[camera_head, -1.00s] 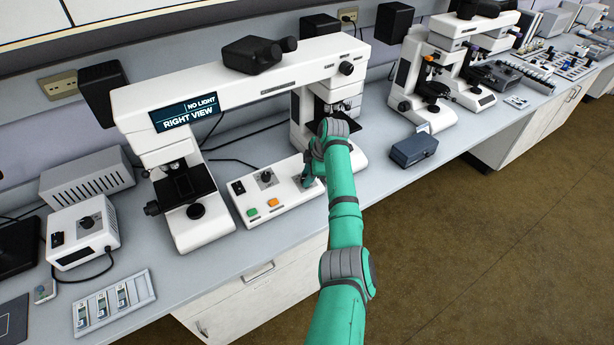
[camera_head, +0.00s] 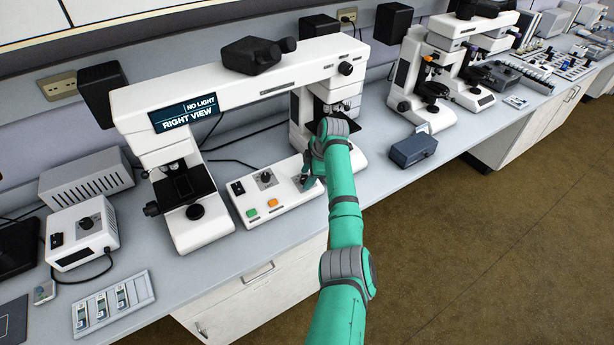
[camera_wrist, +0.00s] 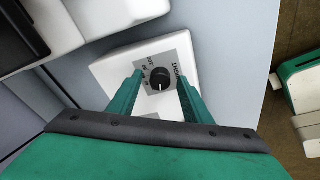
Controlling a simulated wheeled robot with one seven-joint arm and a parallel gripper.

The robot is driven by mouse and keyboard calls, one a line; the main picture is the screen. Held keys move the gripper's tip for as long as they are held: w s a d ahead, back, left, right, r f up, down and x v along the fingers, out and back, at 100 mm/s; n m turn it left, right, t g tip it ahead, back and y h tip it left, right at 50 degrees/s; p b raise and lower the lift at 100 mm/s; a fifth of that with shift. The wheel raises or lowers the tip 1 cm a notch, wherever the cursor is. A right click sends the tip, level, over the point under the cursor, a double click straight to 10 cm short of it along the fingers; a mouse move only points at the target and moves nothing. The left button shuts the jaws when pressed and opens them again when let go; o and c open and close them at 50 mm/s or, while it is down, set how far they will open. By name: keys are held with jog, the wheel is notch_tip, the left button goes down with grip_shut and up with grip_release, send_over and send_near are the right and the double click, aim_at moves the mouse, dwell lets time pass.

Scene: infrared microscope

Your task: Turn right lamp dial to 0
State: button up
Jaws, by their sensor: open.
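The right lamp dial (camera_wrist: 161,79) is a black round knob with a white pointer line on a grey scale plate, seen in the wrist view on the white control box. My gripper (camera_wrist: 160,92) is open, with one green finger to each side of the dial and space between. Whether the fingertips touch the box cannot be told. In the head view my gripper (camera_head: 308,181) hangs over the right end of the control box (camera_head: 283,196) and largely hides this dial. The microscope display (camera_head: 187,112) reads "NO LIGHT" and "RIGHT VIEW".
The box also bears a left dial (camera_head: 265,177), a green button (camera_head: 252,212) and an orange button (camera_head: 272,203). The microscope's left stand (camera_head: 200,225) and right stand (camera_head: 345,150) flank it. A blue-grey box (camera_head: 413,149) stands to the right.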

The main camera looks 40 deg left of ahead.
jog(key=v, duration=1)
jog(key=shift+r, duration=0.25)
jog(key=shift+w, duration=0.1)
